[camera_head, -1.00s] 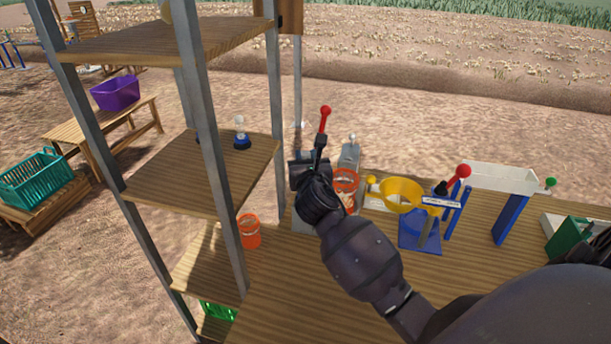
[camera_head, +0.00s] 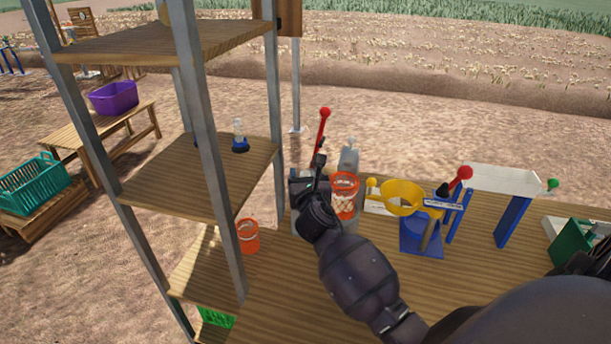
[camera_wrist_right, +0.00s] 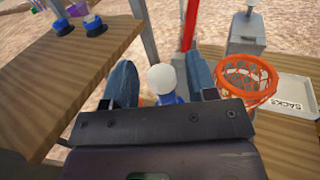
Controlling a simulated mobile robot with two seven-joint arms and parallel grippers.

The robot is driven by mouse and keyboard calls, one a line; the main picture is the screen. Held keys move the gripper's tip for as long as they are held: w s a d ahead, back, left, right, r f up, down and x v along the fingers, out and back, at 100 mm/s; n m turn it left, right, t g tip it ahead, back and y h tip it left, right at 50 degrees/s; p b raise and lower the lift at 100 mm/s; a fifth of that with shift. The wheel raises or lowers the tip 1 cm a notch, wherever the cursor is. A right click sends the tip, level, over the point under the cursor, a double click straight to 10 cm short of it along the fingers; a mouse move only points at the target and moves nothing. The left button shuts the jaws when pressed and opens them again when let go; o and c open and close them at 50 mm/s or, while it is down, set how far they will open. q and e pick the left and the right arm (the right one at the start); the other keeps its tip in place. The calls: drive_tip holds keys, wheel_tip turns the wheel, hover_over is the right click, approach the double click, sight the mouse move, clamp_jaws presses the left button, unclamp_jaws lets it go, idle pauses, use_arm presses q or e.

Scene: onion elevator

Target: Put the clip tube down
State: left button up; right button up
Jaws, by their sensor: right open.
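My right gripper (camera_head: 314,178) is low over the left part of the workbench, near the foot of a red lever. In the right wrist view it is open, and a small part with a round white top and blue body (camera_wrist_right: 167,82) stands between its two fingers. I cannot tell whether they touch it. An orange ring with white netting (camera_head: 344,190) is just right of the gripper; it also shows in the wrist view (camera_wrist_right: 246,82). I cannot tell for sure which of these is the clip tube. My arm hides the bench beneath the gripper. My left gripper is out of view.
A red-knobbed lever (camera_head: 324,128) rises behind the gripper. A yellow funnel (camera_head: 402,197) on a blue stand is to the right. The bench's front area (camera_head: 300,290) is clear.

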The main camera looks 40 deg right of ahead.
drive_tip(key=v, duration=1.2)
idle(0.5)
